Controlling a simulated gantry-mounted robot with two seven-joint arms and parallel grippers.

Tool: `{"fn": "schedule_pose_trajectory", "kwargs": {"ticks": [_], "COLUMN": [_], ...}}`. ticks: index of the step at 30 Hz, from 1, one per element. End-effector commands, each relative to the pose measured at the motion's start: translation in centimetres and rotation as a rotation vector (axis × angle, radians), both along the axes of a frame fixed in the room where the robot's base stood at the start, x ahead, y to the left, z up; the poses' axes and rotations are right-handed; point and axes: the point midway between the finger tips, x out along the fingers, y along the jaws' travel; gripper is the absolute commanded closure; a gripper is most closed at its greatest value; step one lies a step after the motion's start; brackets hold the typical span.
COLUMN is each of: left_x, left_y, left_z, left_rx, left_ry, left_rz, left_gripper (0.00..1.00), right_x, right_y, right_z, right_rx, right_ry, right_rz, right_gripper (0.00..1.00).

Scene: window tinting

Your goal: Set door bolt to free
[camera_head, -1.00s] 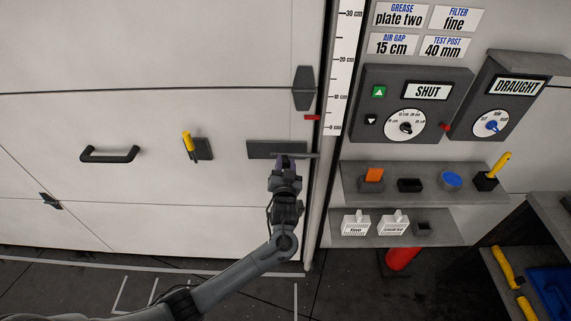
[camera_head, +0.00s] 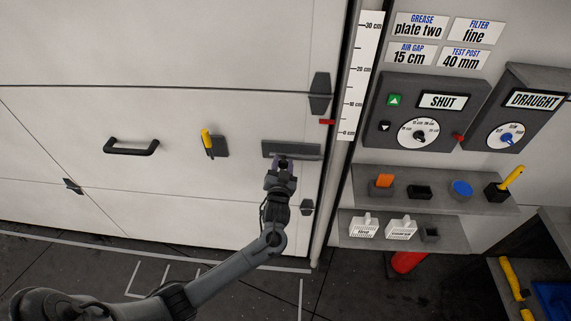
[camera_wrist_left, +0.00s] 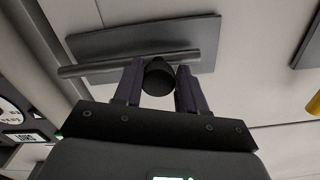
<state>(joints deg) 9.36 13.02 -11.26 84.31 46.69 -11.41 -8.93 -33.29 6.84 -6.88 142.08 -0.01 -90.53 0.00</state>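The door bolt is a grey rod on a dark back plate (camera_head: 310,150), low on the right part of the white door (camera_head: 60,130). In the wrist view the rod (camera_wrist_left: 90,68) lies across the plate (camera_wrist_left: 150,38), with a round black knob (camera_wrist_left: 158,77) standing out from it. My left gripper (camera_head: 283,163) is at the bolt. Its fingers (camera_wrist_left: 160,88) stand on both sides of the knob and close on it. My right gripper is not in view.
A black door handle (camera_head: 131,148) and a yellow-handled lever (camera_head: 208,142) are left of the bolt. A post with a height scale (camera_head: 361,75) stands to the right. Beyond it are control boxes (camera_head: 425,110) and shelves (camera_head: 430,187) with small items.

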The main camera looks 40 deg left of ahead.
Motion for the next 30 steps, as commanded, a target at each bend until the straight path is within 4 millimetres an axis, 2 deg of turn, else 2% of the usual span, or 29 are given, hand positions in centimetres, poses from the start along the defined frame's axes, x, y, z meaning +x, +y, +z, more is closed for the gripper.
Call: {"fn": "schedule_pose_trajectory", "kwargs": {"ticks": [1,4,17,30], "left_x": [0.1,0.1,-0.6,-6.1], "left_y": [0.2,0.1,-0.6,-4.8], "left_z": [0.5,0.4,0.0,0.2], "left_rx": [0.003,0.002,0.001,-0.001], "left_ry": [-0.010,-0.008,0.000,-0.002], "left_rz": [0.002,0.001,-0.002,0.000], "left_gripper": [0.53,0.40,0.40,0.40], "right_x": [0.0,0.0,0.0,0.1], "right_y": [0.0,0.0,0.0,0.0], "right_z": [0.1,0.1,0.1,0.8], "right_rx": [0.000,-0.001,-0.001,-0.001], "right_ry": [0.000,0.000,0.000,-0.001], "right_rz": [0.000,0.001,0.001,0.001], "right_gripper": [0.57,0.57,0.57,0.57]}}
